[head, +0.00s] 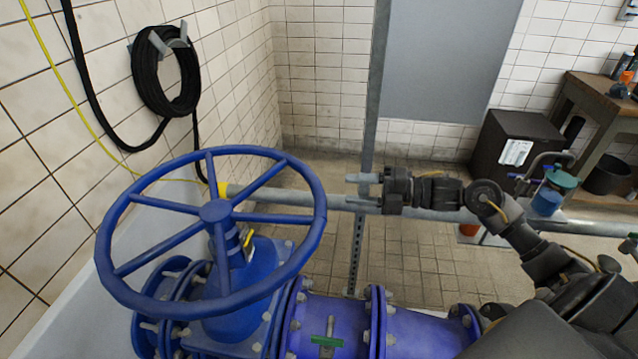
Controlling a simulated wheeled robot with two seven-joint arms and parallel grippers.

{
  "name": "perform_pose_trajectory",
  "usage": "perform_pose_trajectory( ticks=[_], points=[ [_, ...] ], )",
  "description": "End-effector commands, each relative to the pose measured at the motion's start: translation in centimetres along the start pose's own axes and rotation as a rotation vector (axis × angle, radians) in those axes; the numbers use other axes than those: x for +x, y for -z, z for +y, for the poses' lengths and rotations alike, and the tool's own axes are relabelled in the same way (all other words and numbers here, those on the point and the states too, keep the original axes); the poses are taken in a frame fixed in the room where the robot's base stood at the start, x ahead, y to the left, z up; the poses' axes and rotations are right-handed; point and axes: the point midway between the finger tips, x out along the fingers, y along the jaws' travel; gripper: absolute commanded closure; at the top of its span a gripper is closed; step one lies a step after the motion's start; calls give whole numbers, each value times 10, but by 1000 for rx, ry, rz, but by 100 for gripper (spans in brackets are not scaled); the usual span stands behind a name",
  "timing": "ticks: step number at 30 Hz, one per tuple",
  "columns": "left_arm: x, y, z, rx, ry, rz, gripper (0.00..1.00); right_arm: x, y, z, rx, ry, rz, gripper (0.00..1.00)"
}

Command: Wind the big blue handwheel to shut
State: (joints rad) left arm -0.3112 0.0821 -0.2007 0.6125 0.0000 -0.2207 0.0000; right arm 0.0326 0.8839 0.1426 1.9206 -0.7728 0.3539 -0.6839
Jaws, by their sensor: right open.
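The big blue handwheel (217,211) sits on top of a blue valve body (240,300) at the left of the head view. Its rim is a spoked ring, tilted towards me. My right gripper (362,190) points left from the end of my right arm, a short way right of the wheel's rim. Its fingers are apart with nothing between them, and it does not touch the wheel. My left gripper is not in the head view.
Blue flanged pipe (420,332) runs right from the valve. A grey horizontal pipe (290,197) and an upright post (372,100) stand behind. A black hose coil (166,72) hangs on the left tiled wall. A dark cabinet (510,140) and a wooden bench (590,95) are back right.

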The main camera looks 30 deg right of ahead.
Motion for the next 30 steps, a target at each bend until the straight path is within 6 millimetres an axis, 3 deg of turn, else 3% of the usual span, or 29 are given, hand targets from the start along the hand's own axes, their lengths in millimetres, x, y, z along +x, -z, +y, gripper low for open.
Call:
perform_pose_trajectory(
  ticks=[15,21,29,30],
  points=[
    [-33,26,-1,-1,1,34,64,90,2,4,1,-1,2,51],
    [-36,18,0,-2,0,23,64,102,2,2,0,1,2,51],
    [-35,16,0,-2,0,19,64,103,2,1,-1,2,2,51],
    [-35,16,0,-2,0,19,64,102,2,1,-1,2,2,57]
  ],
)
